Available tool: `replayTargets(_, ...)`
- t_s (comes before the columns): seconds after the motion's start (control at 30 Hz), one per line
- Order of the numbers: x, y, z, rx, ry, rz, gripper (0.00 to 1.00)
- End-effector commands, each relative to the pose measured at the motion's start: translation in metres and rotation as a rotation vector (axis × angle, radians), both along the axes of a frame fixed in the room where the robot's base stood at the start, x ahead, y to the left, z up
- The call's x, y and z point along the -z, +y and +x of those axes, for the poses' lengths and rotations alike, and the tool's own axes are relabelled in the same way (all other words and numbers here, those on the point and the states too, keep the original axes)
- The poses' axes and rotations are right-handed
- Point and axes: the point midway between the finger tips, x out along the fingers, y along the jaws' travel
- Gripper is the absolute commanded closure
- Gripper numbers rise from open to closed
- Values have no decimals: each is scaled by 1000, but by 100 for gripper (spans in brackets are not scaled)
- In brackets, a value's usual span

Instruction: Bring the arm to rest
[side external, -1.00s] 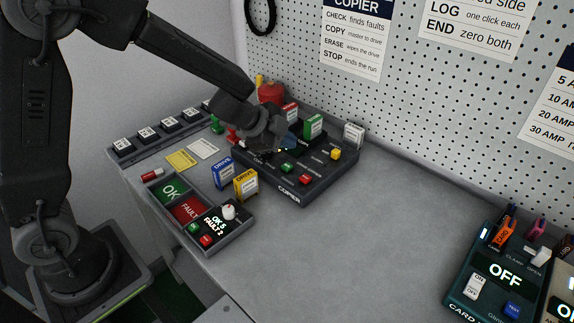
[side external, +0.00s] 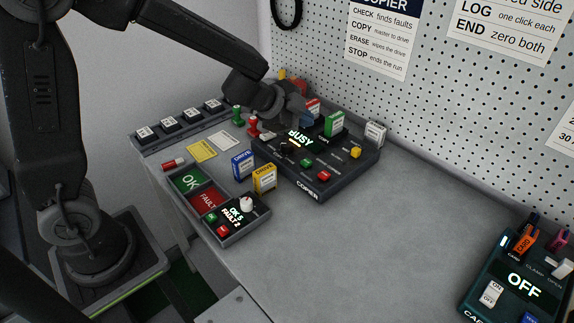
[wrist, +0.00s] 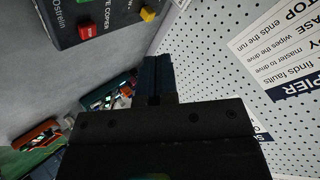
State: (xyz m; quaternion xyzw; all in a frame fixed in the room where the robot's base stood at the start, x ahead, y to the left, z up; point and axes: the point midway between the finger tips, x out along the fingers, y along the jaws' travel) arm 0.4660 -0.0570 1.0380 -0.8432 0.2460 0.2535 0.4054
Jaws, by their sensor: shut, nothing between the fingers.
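My gripper (side external: 303,114) is above the back left of the copier (side external: 318,187) in the side external view, at the end of my bent arm. Its dark blue fingers (wrist: 153,76) are together in the wrist view, with nothing between them. The copier's screen (side external: 300,139) reads BUSY. A green-labelled drive (side external: 334,124) stands upright at the copier's back, and a red-labelled drive (side external: 312,108) is partly hidden near my gripper.
A blue drive (side external: 243,165) and a yellow drive (side external: 264,178) stand left of the copier. The OK/FAULT tray (side external: 231,239) is in front. A pegboard (side external: 450,120) rises behind. The bench's middle (side external: 390,215) is clear; the card device (side external: 515,285) reads OFF.

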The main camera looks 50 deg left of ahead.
Motion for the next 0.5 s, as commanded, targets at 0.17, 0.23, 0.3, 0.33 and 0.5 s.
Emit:
replayTargets(0.17,-59,32,-32,-312,-116,-41,100)
replayTargets(0.23,-74,43,-52,-439,-123,-62,100)
replayTargets(0.3,-84,53,-76,-557,-106,-88,100)
replayTargets(0.33,-87,56,-86,-605,-92,-101,100)
replayTargets(0.5,-93,59,-154,-821,53,-203,100)
